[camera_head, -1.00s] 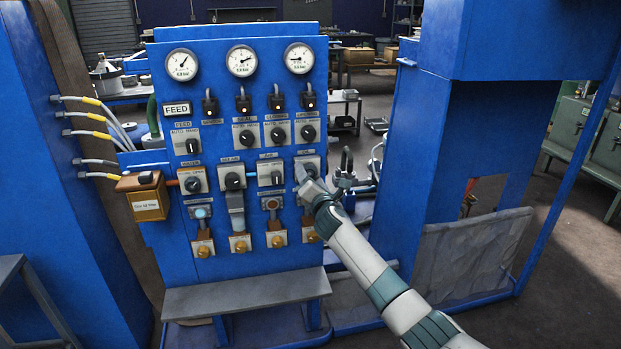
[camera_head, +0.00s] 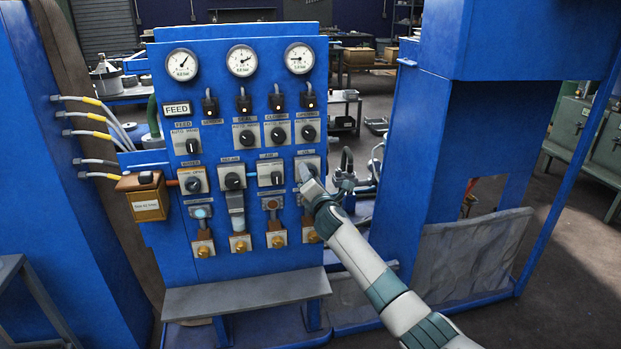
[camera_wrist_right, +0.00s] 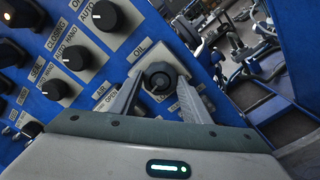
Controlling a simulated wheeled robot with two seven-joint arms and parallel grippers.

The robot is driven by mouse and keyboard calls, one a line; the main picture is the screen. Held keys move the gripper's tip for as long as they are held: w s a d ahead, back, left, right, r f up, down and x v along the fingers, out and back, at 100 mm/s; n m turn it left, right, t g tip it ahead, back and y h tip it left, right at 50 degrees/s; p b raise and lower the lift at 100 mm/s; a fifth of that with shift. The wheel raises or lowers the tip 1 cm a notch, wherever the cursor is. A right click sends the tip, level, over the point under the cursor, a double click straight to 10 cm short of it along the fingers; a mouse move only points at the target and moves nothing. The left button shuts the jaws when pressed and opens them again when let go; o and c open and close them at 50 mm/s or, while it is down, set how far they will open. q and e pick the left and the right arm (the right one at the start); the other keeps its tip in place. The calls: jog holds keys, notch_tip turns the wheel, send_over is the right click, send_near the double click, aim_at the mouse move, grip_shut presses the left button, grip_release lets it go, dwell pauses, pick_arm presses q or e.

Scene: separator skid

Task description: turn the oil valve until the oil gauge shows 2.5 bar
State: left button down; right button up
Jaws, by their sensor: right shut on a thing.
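The oil valve is a black knob (camera_wrist_right: 163,76) on a pale plate marked OIL in the right wrist view. My right gripper (camera_head: 306,180) is shut on it, one finger on each side, and hides most of it in the head view. Three round white gauges sit along the panel top: a left gauge (camera_head: 182,65), a middle gauge (camera_head: 242,60) and a right gauge (camera_head: 299,58). The right gauge's needle points left. The gauge labels are too small to read, so I cannot tell which is the oil gauge. My left gripper is not in view.
The blue panel (camera_head: 220,100) carries several other knobs close by, including the air knob (camera_wrist_right: 55,89). A grey ledge (camera_head: 246,294) juts out below. A blue cabinet (camera_head: 420,170) stands to the right, with pipework between it and the panel.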

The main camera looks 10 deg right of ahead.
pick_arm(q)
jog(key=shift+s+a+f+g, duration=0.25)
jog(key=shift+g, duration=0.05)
pick_arm(e)
jog(key=m, duration=1.9)
jog(key=shift+f+m, duration=0.1)
jog(key=shift+m, duration=0.3)
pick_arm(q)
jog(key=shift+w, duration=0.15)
pick_arm(e)
jog(key=o, duration=1)
jog(key=shift+o, duration=0.2)
jog(key=shift+s, duration=0.15)
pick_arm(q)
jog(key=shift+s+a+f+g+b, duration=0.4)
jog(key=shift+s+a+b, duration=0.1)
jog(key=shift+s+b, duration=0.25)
pick_arm(e)
jog(key=s, duration=1.7)
